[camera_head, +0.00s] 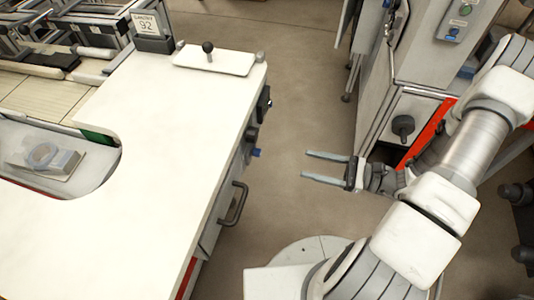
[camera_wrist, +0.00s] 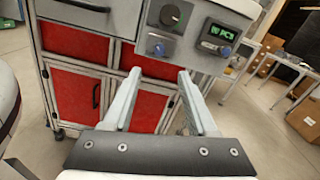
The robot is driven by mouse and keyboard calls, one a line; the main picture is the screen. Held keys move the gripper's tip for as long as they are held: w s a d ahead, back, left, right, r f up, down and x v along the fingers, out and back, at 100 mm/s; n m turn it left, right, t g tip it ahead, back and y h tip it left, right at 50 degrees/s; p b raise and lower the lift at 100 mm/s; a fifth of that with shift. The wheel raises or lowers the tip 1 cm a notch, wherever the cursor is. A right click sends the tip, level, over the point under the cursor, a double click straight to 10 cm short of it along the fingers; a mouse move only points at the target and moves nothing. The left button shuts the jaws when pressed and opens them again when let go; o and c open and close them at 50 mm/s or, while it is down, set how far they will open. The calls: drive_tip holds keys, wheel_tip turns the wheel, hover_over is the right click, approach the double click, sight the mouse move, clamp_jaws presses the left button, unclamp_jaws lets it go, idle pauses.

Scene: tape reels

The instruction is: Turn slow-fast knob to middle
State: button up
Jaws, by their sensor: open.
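A grey control panel (camera_wrist: 185,45) on the side of the white table shows at the top of the wrist view. It carries an upper round knob (camera_wrist: 170,14) and a lower blue knob (camera_wrist: 158,48). I cannot read their labels, so which is the slow-fast knob is unclear. In the head view, dark controls (camera_head: 252,133) and a blue knob (camera_head: 256,152) stick out from the table's right side. My gripper (camera_head: 306,164) is open and empty, to the right of the blue knob and apart from it. In the wrist view my gripper (camera_wrist: 159,76) points toward the panel's lower part.
A lit green display (camera_wrist: 216,35) sits right of the knobs. Red cabinet doors (camera_wrist: 70,92) are below, with a drawer handle (camera_head: 233,204) near. The white tabletop (camera_head: 165,130) has a black-knobbed lever (camera_head: 208,48). A grey machine (camera_head: 415,60) stands right; floor between is clear.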

sight(257, 153)
drive_tip(key=x, duration=1.2)
drive_tip(key=shift+b, duration=0.35)
drive_tip(key=shift+a, duration=0.1)
clamp_jaws()
